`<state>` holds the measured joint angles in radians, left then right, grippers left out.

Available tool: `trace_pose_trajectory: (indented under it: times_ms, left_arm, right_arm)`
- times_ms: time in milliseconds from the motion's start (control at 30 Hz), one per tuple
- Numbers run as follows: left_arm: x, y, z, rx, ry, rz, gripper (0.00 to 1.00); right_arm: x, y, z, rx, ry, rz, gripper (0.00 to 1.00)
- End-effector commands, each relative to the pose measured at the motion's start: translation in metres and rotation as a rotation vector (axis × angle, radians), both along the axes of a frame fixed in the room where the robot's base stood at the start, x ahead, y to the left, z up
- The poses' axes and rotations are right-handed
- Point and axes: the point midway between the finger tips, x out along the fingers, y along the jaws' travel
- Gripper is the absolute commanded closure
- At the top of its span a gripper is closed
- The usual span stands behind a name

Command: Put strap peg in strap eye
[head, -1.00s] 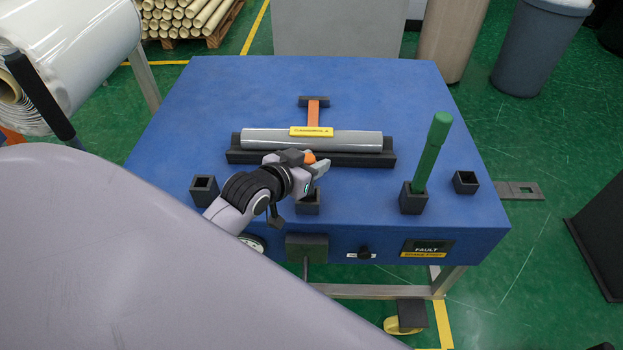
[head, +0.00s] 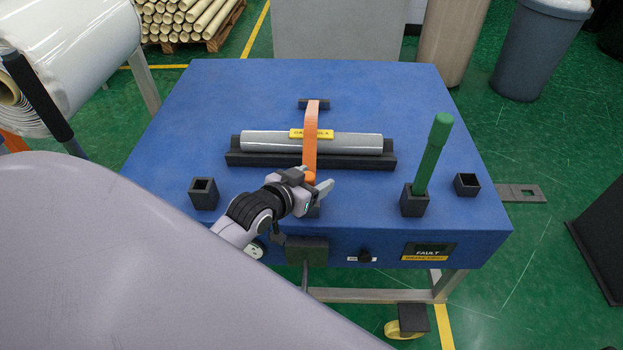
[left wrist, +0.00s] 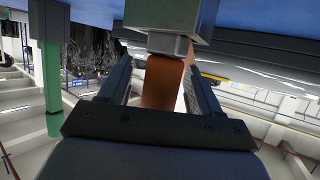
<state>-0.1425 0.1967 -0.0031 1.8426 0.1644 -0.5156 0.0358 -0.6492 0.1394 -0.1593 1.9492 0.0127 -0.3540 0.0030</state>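The orange strap (head: 311,145) runs from a dark anchor at the back, over the grey wrapped roll (head: 265,142), down to my left gripper (head: 319,188). The gripper is shut on the orange strap peg (head: 309,177) at the strap's front end. The strap eye (head: 314,212) is the dark block at the front middle, mostly hidden by the gripper. In the left wrist view the orange part (left wrist: 160,85) lies between the two fingers, against a grey block (left wrist: 168,22). How deep the peg sits cannot be told. My right gripper is out of view.
The roll lies in a dark cradle (head: 240,160) on the blue table (head: 200,100). A green rod (head: 432,155) stands tilted in a dark socket to the right. Empty dark sockets stand at left (head: 203,194) and far right (head: 466,184).

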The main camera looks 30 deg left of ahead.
Motion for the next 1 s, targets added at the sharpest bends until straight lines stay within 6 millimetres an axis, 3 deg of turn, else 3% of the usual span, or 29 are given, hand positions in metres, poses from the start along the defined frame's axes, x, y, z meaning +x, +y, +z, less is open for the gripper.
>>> trace_pose_trajectory:
  times_ms: [267, 800, 1000]
  left_arm:
    - [-0.005, 0.0, 0.005, 0.0, 0.001, 0.0, 0.37]
    - [-0.086, 0.004, 0.039, 0.001, 0.002, 0.0, 0.37]
    - [-0.105, 0.004, 0.046, 0.0, 0.001, 0.0, 0.37]
  right_arm:
    - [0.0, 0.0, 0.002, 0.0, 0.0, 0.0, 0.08]
    - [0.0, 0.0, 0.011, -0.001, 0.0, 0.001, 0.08]
    - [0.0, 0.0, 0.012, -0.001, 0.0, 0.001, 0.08]
